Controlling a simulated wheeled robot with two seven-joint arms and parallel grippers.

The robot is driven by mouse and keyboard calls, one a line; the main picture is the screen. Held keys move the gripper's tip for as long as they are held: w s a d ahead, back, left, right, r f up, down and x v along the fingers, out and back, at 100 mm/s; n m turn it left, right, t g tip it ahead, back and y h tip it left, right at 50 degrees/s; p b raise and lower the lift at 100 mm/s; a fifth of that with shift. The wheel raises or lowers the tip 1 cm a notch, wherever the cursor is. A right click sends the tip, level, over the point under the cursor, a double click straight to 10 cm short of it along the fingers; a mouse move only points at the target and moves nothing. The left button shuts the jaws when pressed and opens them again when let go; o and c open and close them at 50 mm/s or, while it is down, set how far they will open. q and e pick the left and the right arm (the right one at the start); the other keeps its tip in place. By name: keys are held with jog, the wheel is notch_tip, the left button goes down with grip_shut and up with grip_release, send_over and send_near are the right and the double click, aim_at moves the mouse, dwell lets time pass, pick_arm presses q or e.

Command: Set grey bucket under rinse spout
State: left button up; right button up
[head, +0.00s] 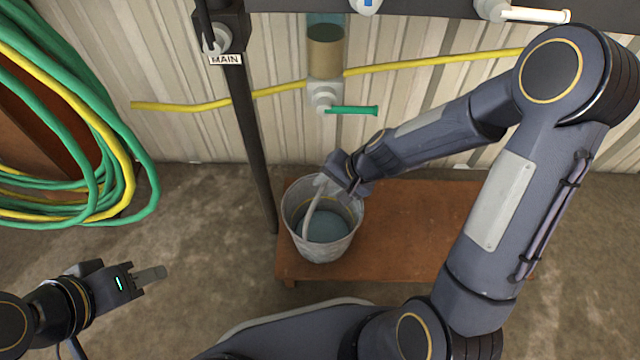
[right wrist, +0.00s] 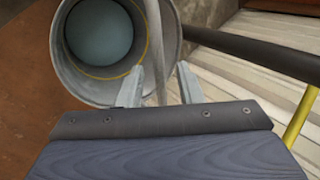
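The grey bucket (head: 325,247) stands upright at the left end of a low wooden bench (head: 410,230), its handle (head: 312,210) raised. My right gripper (head: 328,182) is at the bucket's far rim. In the right wrist view, its fingers (right wrist: 160,80) are apart, with the handle strip (right wrist: 154,35) between them and gaps on both sides. A spout with a green lever (head: 325,97) is on the wall behind the bucket, below a clear cylinder. Which spout is the rinse one I cannot tell. My left gripper (head: 150,276) is over the floor, away from the bucket; its finger gap is unclear.
A dark post (head: 252,140) labelled MAIN stands just left of the bucket. A white-levered tap (head: 535,14) is at upper right. A yellow hose (head: 430,65) runs along the wall. Coiled hoses (head: 110,150) hang at left. The bench right of the bucket is clear.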

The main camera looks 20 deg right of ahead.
jog(key=s+d+r+n+t+p, duration=0.1)
jog(key=s+d+r+n, duration=0.1)
jog(key=s+r, duration=0.45)
jog(key=s+d+r+n+p, duration=0.1)
jog(key=s+d+r+p, duration=0.15)
jog(key=r, duration=0.75)
jog(key=s+d+r+n+h+b, duration=0.1)
jog(key=s+d+r+n, duration=0.1)
jog(key=s, duration=0.9)
jog(key=shift+r+n, duration=0.35)
jog(key=shift+n, duration=0.25)
notch_tip(320, 180, up, 32)
jog(key=p, duration=3.2)
jog(key=shift+r, duration=0.25)
